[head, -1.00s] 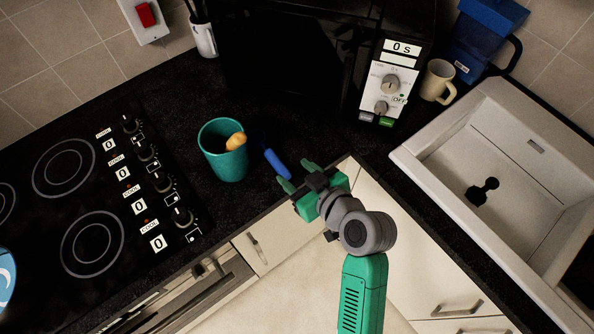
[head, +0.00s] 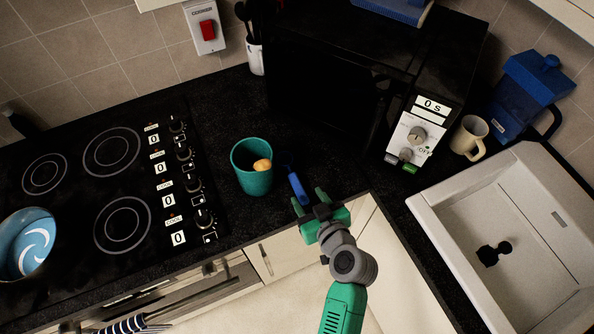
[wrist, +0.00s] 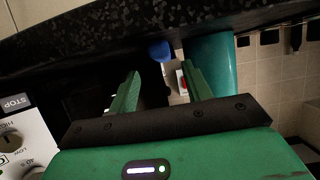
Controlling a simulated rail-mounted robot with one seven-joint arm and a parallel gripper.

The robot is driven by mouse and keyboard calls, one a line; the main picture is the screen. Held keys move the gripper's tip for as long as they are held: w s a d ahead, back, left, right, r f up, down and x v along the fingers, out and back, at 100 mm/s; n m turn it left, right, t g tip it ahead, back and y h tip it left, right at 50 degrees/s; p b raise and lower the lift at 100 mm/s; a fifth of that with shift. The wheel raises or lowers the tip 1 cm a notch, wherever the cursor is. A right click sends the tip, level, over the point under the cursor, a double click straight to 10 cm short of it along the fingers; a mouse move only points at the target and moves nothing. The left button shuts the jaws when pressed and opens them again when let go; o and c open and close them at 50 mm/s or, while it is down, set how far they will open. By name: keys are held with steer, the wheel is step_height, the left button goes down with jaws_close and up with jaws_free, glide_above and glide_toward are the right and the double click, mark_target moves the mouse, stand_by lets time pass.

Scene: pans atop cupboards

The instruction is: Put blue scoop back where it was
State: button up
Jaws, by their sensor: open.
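The blue scoop (head: 299,188) lies on the dark counter near its front edge, just right of a teal mug (head: 252,167). Its blue handle points toward me; its far end is dark and hard to make out. My gripper (head: 308,197) is open at the counter's edge, with its fingers pointing toward the counter and close around the handle's near end. In the wrist view the blue handle end (wrist: 161,51) shows just beyond the gap between my fingertips (wrist: 161,70). I see no finger closed on it. The teal mug (wrist: 213,60) is beside it there.
An orange-tipped thing (head: 262,165) stands in the mug. The hob (head: 110,190) with a pan (head: 28,245) is at left. A black microwave (head: 330,95) stands behind, a cream mug (head: 468,137) and sink (head: 515,215) at right. Clear counter lies between mug and microwave.

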mark_target(301, 193)
steer(key=x, duration=0.2)
steer(key=p+x, duration=0.1)
steer(key=x, duration=0.2)
steer(key=shift+s+a+f, duration=0.1)
steer(key=shift+a+f, duration=0.05)
steer(key=shift+f, duration=0.2)
jaws_close()
